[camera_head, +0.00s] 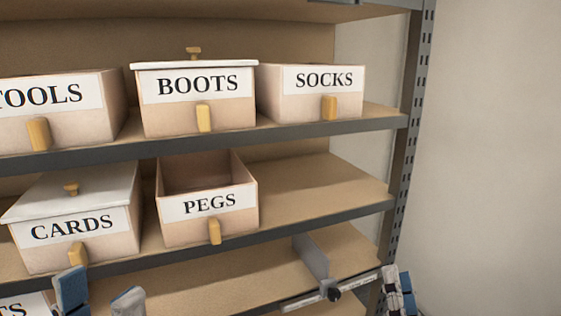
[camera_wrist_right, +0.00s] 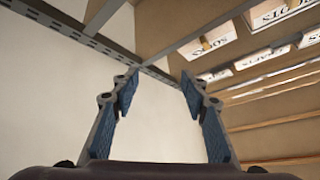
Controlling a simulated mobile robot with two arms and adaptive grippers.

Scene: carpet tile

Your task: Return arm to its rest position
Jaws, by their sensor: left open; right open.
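My left gripper (camera_head: 100,297) shows at the bottom left of the head view, its two blue-padded fingertips apart with nothing between them. It is in front of the shelf, below the CARDS box (camera_head: 110,252). My right gripper (camera_head: 398,288) is at the bottom right of the head view, beside the rack's right post. In the right wrist view my right gripper (camera_wrist_right: 158,88) is open and empty, with the wall and rack beyond its fingers. Most of both arms is out of view.
The metal rack (camera_head: 398,160) holds a TOOLS box (camera_head: 70,128), a lidded BOOTS box (camera_head: 170,118), a SOCKS box (camera_head: 290,104) and an open PEGS box (camera_head: 190,232). A grey divider (camera_head: 311,256) stands on the lower shelf. Plain wall (camera_head: 490,150) lies to the right.

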